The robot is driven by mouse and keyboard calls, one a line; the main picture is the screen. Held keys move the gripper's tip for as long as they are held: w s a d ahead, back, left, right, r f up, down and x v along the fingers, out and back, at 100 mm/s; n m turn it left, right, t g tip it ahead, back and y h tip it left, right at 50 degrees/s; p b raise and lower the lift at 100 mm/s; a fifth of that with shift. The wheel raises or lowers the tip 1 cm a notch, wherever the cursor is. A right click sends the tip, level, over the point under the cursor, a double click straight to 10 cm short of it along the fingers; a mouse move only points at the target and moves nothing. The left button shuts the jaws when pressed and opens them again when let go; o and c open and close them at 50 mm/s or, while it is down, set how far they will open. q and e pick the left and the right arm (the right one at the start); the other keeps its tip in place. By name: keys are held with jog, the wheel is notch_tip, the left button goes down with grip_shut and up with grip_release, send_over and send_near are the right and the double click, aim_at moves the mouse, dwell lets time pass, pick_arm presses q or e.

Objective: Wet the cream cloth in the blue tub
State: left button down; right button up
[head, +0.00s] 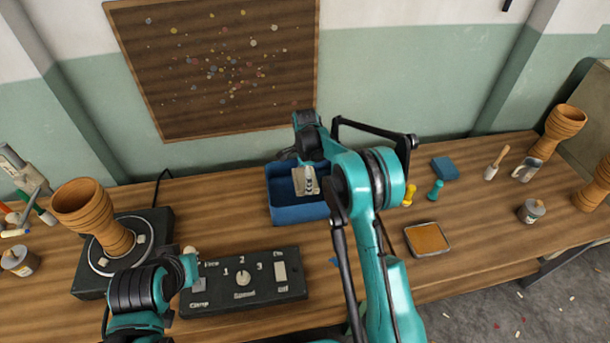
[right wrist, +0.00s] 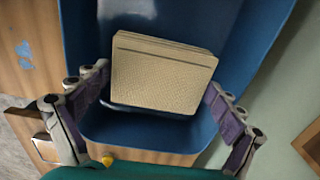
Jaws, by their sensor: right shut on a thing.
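The blue tub (head: 296,215) stands at the back of the bench, below the pegboard-like panel. The cream cloth (head: 298,184), a folded pad, is at the tub's opening in the head view. In the right wrist view the cloth (right wrist: 162,78) lies within the outline of the tub (right wrist: 82,35). My right gripper (right wrist: 160,93) is shut on it, a finger at each side edge. I cannot tell how deep the cloth is or whether it touches water. My left gripper (head: 188,268) is low at the left, by the control box; its fingers are not clear.
A control box (head: 243,283) lies in front of the tub. A goblet drum (head: 92,212) stands on a turntable (head: 150,222) at the left. Right of the tub are an orange pad in a tray (head: 427,239), a blue block (head: 445,168) and small stamps. More drums (head: 563,122) stand far right.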

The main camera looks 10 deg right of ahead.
jog(key=shift+f+b, duration=1.45)
jog(key=shift+f, duration=1.1)
jog(key=shift+r+p, duration=3.5)
jog(key=shift+r, duration=2.25)
jog(key=shift+r, duration=0.1)
notch_tip(320, 180, up, 4)
jog(key=shift+f+p, duration=0.1)
jog(key=shift+p, duration=1.1)
